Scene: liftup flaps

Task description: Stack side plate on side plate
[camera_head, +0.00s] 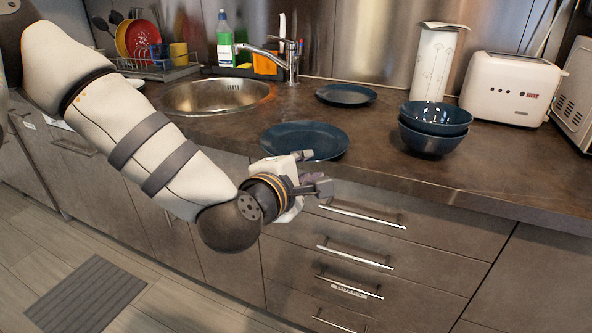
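A larger-looking dark blue plate (315,138) lies at the front edge of the counter, left of the bowls. A second dark blue plate (346,94) lies farther back, between the sink and the white canister. The two plates are apart. My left gripper (320,171) is at the counter's front edge, by the near rim of the front plate. Its fingers are spread, with nothing seen between them. The upper finger overlaps the plate's near rim in the picture; I cannot tell whether it touches. My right gripper is not in view.
Two stacked dark blue bowls (432,138) stand right of the plates. A white canister (436,62) and a toaster (509,88) stand behind them. The sink (217,95) with its faucet (290,62) is at left. The counter (372,150) is clear between plates and bowls.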

